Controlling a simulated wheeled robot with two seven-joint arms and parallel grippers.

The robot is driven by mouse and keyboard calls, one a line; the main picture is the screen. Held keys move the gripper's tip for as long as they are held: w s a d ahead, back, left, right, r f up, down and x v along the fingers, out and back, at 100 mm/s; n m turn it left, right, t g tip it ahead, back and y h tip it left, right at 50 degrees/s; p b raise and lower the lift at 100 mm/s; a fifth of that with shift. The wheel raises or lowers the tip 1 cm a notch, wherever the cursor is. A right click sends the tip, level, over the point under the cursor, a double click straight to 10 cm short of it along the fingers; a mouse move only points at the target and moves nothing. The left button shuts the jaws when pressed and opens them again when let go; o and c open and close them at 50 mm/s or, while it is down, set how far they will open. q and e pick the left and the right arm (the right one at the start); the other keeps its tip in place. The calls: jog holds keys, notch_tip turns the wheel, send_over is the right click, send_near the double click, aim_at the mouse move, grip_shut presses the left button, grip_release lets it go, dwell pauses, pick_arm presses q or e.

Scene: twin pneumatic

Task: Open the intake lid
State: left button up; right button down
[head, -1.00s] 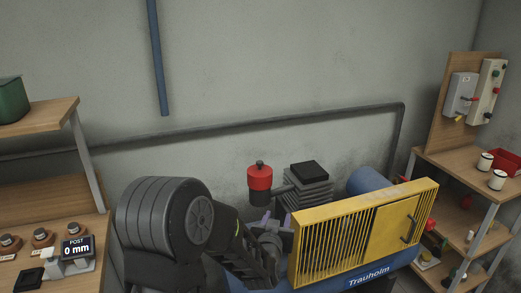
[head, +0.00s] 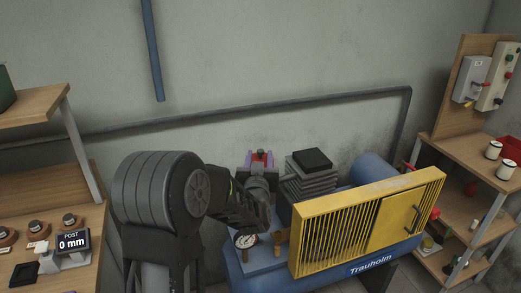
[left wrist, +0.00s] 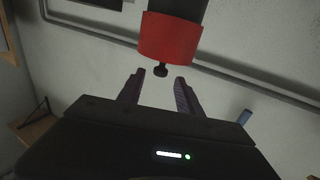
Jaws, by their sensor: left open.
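The intake lid is a red cap (head: 261,156) with a small black knob on top. It sits on the compressor's intake, left of the finned block, and my gripper hides much of it in the head view. In the left wrist view the red cap (left wrist: 168,38) shows near the top, with its knob (left wrist: 160,71) pointing toward my fingers. My left gripper (head: 259,164) is open at the cap. In the left wrist view its two fingers (left wrist: 159,88) stand on either side below the knob, with no visible contact. My right gripper is not in view.
The blue compressor (head: 372,265) has a yellow guard (head: 340,238) right of my arm and a pressure gauge (head: 245,240) at its left end. A dark finned block (head: 309,183) stands close behind. Shelves stand on the left (head: 35,110) and right (head: 455,145).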

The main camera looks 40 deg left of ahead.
aim_at(260, 150)
pick_arm(q)
jog(key=x, duration=0.4)
jog(key=shift+w+p, duration=0.15)
jog(key=shift+p, duration=0.2)
jog(key=shift+c, duration=0.5)
grip_shut()
dwell(0.6)
